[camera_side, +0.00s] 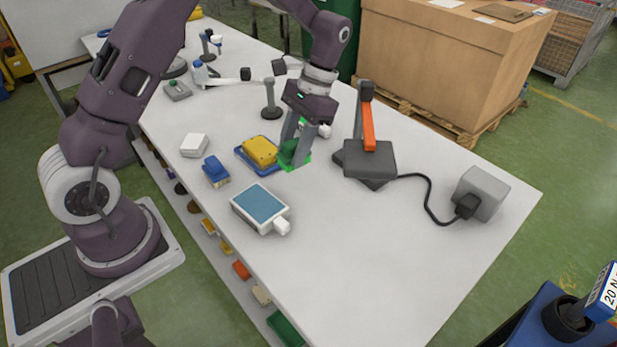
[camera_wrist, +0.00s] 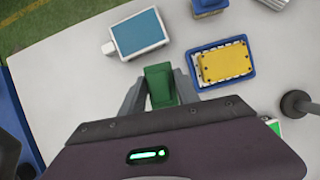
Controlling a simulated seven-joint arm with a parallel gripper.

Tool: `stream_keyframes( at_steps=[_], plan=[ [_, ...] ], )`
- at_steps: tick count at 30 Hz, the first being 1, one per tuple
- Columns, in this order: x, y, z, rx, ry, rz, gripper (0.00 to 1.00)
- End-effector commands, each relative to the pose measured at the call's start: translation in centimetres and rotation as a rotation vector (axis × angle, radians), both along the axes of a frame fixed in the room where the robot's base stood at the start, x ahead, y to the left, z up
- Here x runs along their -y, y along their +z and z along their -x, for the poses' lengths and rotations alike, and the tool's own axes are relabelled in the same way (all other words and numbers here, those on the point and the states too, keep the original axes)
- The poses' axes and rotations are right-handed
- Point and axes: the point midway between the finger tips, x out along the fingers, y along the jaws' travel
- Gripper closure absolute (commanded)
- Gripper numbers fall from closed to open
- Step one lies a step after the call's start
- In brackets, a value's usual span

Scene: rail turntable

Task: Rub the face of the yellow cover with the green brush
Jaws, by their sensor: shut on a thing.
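The green brush (camera_side: 291,154) is between the fingers of my gripper (camera_side: 297,148), which is shut on it. In the wrist view the brush (camera_wrist: 160,84) shows as a green block between the two grey fingers (camera_wrist: 160,92). It is upright or nearly so, low over the table; I cannot tell whether it touches the top. The yellow cover (camera_side: 260,150) lies in a blue tray (camera_side: 244,158) just left of the brush. In the wrist view the cover (camera_wrist: 226,64) is right of the brush, face up and clear, apart from it.
A white device with a blue top (camera_side: 260,205), a blue block (camera_side: 215,172) and a white box (camera_side: 194,145) stand nearby. A grey unit with an orange arm (camera_side: 368,130) is at right, cabled to a grey box (camera_side: 484,192). The front right table (camera_side: 370,250) is clear.

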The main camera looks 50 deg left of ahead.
Motion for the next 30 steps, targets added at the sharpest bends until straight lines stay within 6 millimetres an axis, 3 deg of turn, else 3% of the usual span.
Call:
stream_keyframes(
  at_steps=[2,5,10,15,18,23,30],
  plan=[
    [0.4,0.1,0.8,0.001,0.057,0.0,0.95],
    [-0.8,0.4,0.7,0.005,0.079,0.0,0.95],
    [-6.9,2.1,-0.4,0.015,0.056,0.002,0.95],
    [-13.5,4.1,-0.1,0.009,0.028,0.0,0.95],
    [-15.7,4.8,0.3,0.005,0.016,0.0,0.95],
    [-16.6,4.9,0.6,-0.001,0.01,0.0,0.95],
    [-16.6,3.4,0.6,-0.001,0.009,0.0,0.95]
  ],
)
